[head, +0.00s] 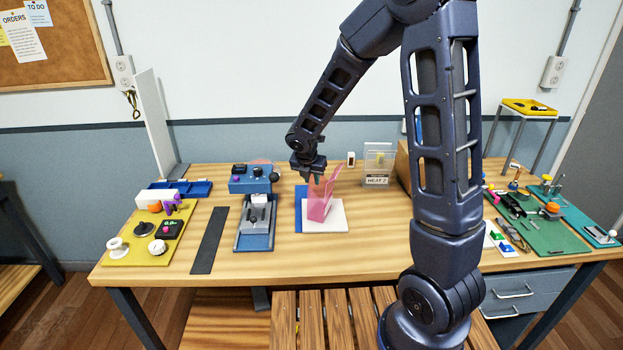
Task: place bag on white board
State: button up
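A pink, see-through bag (318,209) is upright over the white board (336,226), with a slanted flap rising at its upper right. Its lower edge appears to meet the board, but I cannot tell whether it rests there or hangs just above. My gripper (314,179) points down at the top of the bag. The fingertips are small and overlap the bag's upper edge, so I cannot tell whether they are shut on it. The white board lies on the wooden table, partly over or beside a blue panel (299,215).
A blue machine (254,179) with a grey-and-blue fixture stands left of the board. A dark strip (209,240) and a yellow tray (136,250) lie farther left. A clear stand labelled HEAT 2 (377,180) is at the back right. Bare table lies in front of the board.

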jog(key=v, duration=1.3)
jog(key=s+d+r+m, duration=0.4)
jog(key=d+m, duration=0.4)
jog(key=s+d+r+m, duration=0.3)
jog(key=d+m, duration=0.4)
jog(key=d, duration=0.1)
jog(key=s+d+r+m+y, duration=0.1)
jog(key=s+d+r+m, duration=0.1)
jog(key=s+d+m, duration=0.7)
jog(key=s+m, duration=0.4)
jog(key=m, duration=0.3)
jog(key=shift+s+d+m+y, duration=0.2)
jog(key=shift+s+m+y, duration=0.1)
jog(key=shift+y, duration=0.1)
